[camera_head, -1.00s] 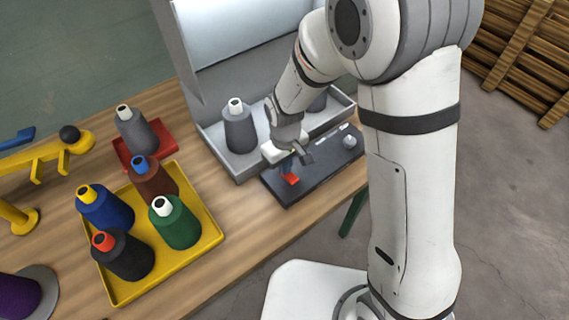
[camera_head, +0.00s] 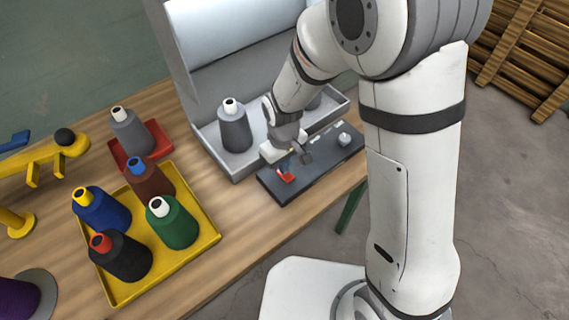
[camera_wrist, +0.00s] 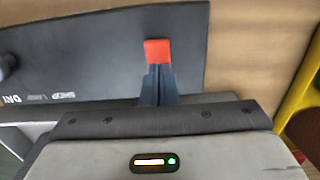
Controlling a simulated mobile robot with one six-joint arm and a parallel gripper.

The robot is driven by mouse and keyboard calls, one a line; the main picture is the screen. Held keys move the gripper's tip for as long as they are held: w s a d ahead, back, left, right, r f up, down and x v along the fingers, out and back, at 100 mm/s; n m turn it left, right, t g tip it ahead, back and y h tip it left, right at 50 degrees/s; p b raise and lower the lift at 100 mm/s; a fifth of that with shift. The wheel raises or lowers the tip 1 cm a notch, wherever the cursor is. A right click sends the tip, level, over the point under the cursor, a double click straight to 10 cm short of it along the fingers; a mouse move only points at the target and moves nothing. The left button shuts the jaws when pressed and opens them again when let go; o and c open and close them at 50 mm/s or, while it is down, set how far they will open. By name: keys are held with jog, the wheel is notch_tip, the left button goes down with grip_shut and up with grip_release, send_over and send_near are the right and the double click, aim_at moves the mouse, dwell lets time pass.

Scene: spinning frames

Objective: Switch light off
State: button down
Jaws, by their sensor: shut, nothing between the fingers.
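A dark control panel (camera_head: 325,157) lies at the front edge of the grey machine on the wooden table. A red switch (camera_head: 286,177) sits near its left end. In the wrist view the red switch (camera_wrist: 157,51) is on the dark panel (camera_wrist: 105,50), right at the tips of my gripper (camera_wrist: 158,68). My gripper (camera_head: 293,164) is shut and empty, with its fingers pointing down at the switch. I cannot tell whether the fingertips touch it. A light-coloured knob (camera_head: 344,139) is at the panel's right end.
A grey machine tray (camera_head: 240,165) holds grey cones behind the panel. A yellow tray (camera_head: 207,227) with several thread cones and a red tray (camera_head: 120,157) stand to the left. A yellow stand (camera_head: 35,170) is at far left. Wooden pallets (camera_head: 525,50) lie at the back right.

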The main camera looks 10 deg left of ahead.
notch_tip(320, 180, up, 13)
jog(key=w+a, duration=0.1)
jog(key=shift+w+a+r+p, duration=0.2)
jog(key=shift+a+p, duration=0.1)
jog(key=shift+p, duration=0.15)
